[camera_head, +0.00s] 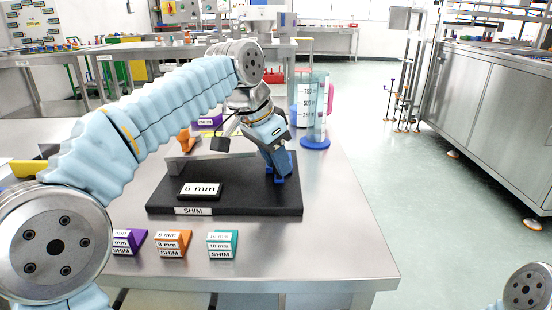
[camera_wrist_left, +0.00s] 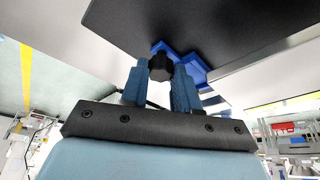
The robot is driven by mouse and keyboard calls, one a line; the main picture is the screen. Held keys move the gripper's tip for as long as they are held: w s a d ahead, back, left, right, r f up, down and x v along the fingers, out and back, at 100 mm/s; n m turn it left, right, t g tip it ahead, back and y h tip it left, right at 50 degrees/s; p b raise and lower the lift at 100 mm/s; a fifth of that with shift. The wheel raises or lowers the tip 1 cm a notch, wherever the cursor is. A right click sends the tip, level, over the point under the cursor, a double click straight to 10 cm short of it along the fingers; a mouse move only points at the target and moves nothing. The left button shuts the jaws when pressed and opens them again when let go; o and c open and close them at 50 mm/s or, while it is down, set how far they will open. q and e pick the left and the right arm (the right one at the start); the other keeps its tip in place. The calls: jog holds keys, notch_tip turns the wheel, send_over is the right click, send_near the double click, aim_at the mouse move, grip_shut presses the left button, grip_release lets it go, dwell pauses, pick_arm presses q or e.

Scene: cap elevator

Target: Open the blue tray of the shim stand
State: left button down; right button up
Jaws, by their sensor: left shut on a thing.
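The shim stand (camera_head: 160,207) is a black slab with a "SHIM" label, on the steel table. A black "6 mm" block (camera_head: 199,190) sits on it, left of my left gripper (camera_head: 277,177). That gripper points down at the stand's right part. In the left wrist view its blue fingers are shut on a small black knob (camera_wrist_left: 160,68). The knob is at the blue tray (camera_wrist_left: 196,70), which shows at the edge of the black stand (camera_wrist_left: 225,30). The gripper hides most of the tray in the head view. My right gripper is out of view.
Purple (camera_head: 127,242), orange (camera_head: 172,243) and teal (camera_head: 222,244) shim blocks stand along the table's front. A clear measuring jug (camera_head: 317,110) with a pink handle is behind the gripper. The table (camera_head: 345,235) is bare to the right of the stand.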

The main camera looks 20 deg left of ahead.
pick_arm(q)
jog(key=shift+s+d+f, duration=0.1)
jog(key=shift+s+d, duration=0.05)
jog(key=shift+s, duration=0.25)
jog(key=s, duration=0.2)
jog(key=s+d+b, duration=0.1)
jog(key=s, duration=0.1)
jog(key=s+d+b, duration=0.1)
jog(key=s, duration=0.2)
jog(key=c, duration=1.1)
grip_release()
jog(key=p+v, duration=0.3)
jog(key=v, duration=1.1)
jog(key=shift+p, duration=0.4)
